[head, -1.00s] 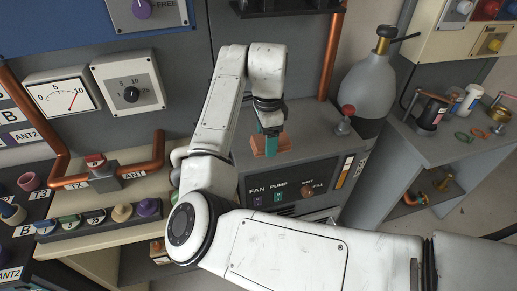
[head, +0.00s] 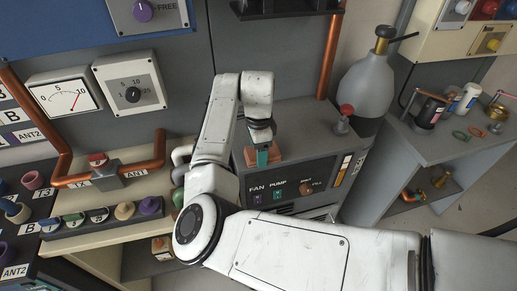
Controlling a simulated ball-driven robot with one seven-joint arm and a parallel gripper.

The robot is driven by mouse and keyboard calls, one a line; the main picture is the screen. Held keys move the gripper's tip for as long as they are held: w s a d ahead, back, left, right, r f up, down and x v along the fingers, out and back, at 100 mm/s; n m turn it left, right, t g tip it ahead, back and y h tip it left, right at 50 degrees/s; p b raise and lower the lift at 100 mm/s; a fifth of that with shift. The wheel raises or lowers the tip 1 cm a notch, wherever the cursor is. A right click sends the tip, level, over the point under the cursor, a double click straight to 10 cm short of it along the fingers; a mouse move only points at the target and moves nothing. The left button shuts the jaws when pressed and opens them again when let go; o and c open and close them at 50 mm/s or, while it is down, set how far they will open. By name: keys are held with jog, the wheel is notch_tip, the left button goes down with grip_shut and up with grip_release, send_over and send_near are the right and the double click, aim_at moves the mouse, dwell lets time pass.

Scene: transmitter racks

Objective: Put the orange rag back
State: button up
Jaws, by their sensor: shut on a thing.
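The orange rag (head: 274,154) is a small orange-brown piece at the tip of my arm, in the middle of the head view. My gripper (head: 262,155), with teal fingers, points down and is shut on the rag. Orange shows on both sides of the fingers, and the part between them is hidden. The rag is at the front edge of the grey top of the cabinet (head: 300,127) marked FAN and PUMP. I cannot tell whether it touches that top.
A grey gas bottle (head: 367,85) and a red-knobbed valve (head: 344,117) stand right of my gripper. A copper pipe (head: 331,55) rises behind. A right-hand bench (head: 450,150) holds jars and rings. Copper pipework (head: 140,165) and a row of knobs (head: 100,215) lie left.

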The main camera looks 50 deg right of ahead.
jog(key=o, duration=0.9)
jog(key=shift+o, duration=0.2)
notch_tip(320, 180, up, 12)
jog(key=b, duration=0.2)
jog(key=shift+r, duration=0.15)
